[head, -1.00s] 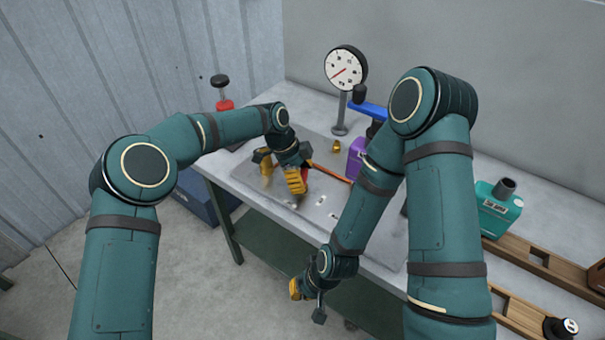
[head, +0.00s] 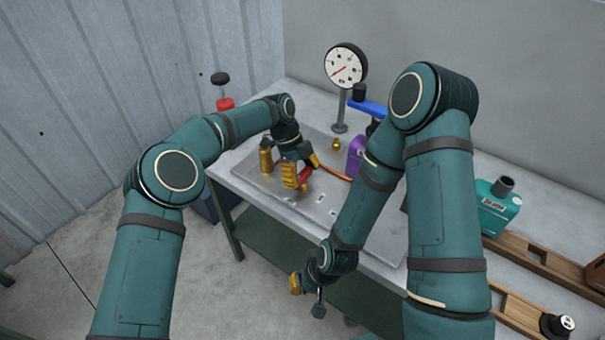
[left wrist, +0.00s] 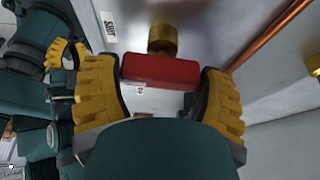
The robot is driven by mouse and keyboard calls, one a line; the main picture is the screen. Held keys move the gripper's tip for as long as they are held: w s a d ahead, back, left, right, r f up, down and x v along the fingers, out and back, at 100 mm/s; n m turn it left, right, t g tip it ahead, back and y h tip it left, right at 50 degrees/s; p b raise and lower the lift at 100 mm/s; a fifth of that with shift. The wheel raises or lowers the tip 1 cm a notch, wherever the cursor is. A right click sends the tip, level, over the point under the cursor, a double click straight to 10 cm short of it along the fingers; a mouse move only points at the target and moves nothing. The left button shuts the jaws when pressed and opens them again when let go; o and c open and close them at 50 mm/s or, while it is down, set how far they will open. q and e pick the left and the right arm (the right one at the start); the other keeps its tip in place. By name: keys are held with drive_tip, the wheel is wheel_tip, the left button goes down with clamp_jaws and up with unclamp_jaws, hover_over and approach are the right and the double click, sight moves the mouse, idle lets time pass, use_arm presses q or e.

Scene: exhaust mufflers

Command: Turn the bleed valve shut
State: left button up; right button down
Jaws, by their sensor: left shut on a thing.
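The bleed valve shows in the left wrist view as a red handle (left wrist: 160,71) with a brass stem (left wrist: 162,39) behind it. My left gripper (left wrist: 166,95) has its yellow fingers on either side of the handle, shut on it. In the head view my left gripper (head: 290,172) is over the metal plate, and a bit of red handle (head: 305,175) shows by its fingers. A small label (left wrist: 110,27), seemingly reading SHUT, is on the plate near the stem. My right gripper (head: 307,292) hangs low in front of the table edge, away from the valve; its opening is unclear.
A dial gauge (head: 346,66) stands behind the plate (head: 262,186). A copper-coloured tube (head: 333,173) runs right from the valve area. A purple container (head: 355,156) and a teal bottle (head: 498,208) stand to the right. A small brass piece (head: 336,144) lies behind the gripper.

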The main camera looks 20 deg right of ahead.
use_arm(q)
drive_tip(key=o, duration=1.1)
drive_tip(key=v, duration=1.2)
